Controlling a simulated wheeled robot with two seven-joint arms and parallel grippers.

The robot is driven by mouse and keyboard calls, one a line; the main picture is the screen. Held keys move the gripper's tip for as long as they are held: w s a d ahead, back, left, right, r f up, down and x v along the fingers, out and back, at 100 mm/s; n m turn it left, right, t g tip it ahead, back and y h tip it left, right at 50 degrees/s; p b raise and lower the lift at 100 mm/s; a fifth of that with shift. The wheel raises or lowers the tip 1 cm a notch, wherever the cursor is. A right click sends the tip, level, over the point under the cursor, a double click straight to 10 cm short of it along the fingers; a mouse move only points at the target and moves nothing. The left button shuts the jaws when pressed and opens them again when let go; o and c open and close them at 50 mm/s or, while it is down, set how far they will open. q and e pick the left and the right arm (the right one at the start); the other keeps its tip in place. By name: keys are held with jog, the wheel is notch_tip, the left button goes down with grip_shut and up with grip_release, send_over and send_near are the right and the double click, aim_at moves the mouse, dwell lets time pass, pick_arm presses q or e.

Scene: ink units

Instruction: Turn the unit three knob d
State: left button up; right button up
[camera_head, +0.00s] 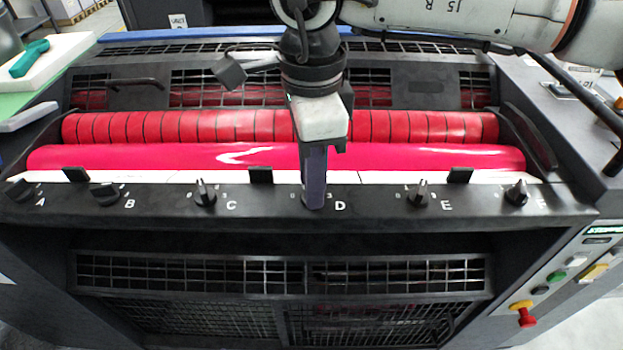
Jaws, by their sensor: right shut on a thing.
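The ink unit (300,222) spans the view, with a row of black knobs along its front ledge, lettered A to F. My right gripper (313,205) comes down from the top and is shut at knob D, just left of the letter D. Its fingers hide knob D almost wholly, so I cannot see which way that knob points. Knob C (205,192) is to the left and knob E (418,192) to the right; both stand roughly upright. Knobs A (20,190) and B (106,193) are turned more sideways. My left gripper is not in view.
A pink ink roller (150,157) and a red segmented roller (180,127) lie behind the knobs. Black clips (460,175) stand along the white strip. A control panel with a red-and-yellow stop button (523,313) is at the lower right. A green-handled tool (30,58) lies at upper left.

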jog(key=shift+n, duration=1.1)
jog(key=shift+b, duration=0.3)
jog(key=o, duration=1)
jog(key=shift+o, duration=0.2)
jog(key=shift+r, duration=0.1)
notch_tip(320, 180, up, 10)
